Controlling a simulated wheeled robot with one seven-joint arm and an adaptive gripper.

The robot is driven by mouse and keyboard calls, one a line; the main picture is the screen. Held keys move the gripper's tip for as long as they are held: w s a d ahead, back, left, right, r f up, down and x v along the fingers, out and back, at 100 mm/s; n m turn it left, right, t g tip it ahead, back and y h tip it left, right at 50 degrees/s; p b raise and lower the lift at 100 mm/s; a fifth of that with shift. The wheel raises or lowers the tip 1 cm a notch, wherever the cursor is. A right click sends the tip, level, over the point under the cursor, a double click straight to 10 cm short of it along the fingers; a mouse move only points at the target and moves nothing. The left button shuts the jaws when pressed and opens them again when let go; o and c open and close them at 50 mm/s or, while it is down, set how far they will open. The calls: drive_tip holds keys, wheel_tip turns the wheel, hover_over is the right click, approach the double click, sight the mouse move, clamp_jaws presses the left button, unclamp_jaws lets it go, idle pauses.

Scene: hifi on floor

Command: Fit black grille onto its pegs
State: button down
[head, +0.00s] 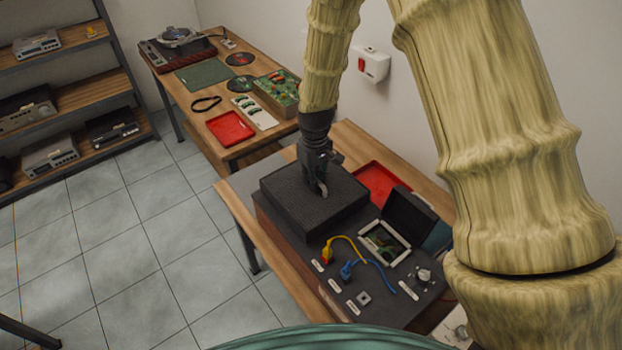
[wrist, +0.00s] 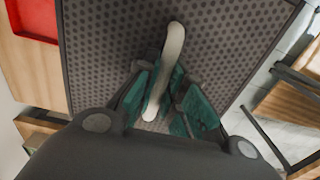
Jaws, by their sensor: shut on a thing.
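The black grille (head: 300,205) is a dark, square, perforated panel at the far end of the dark hi-fi unit (head: 330,275). It fills much of the wrist view (wrist: 225,40), with a pale curved handle (wrist: 165,70) across its middle. My gripper (head: 321,188) is over the grille's middle, and its green fingers (wrist: 160,95) are shut on the handle. The grille looks roughly level and is over or on the unit's far part. Its pegs are hidden, and I cannot tell whether its underside touches the unit.
A red tray (head: 378,183) lies behind on the table. A second table (head: 215,85) holds discs, boards and a red tray (head: 230,127).

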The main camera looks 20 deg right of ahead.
drive_tip(key=shift+f+b, duration=0.4)
drive_tip(key=shift+f, duration=0.5)
drive_tip(key=c, duration=1.4)
unclamp_jaws()
drive_tip(key=shift+c, duration=0.2)
drive_tip(key=shift+r, duration=0.6)
wheel_tip(320, 180, up, 11)
drive_tip(key=shift+f, duration=0.1)
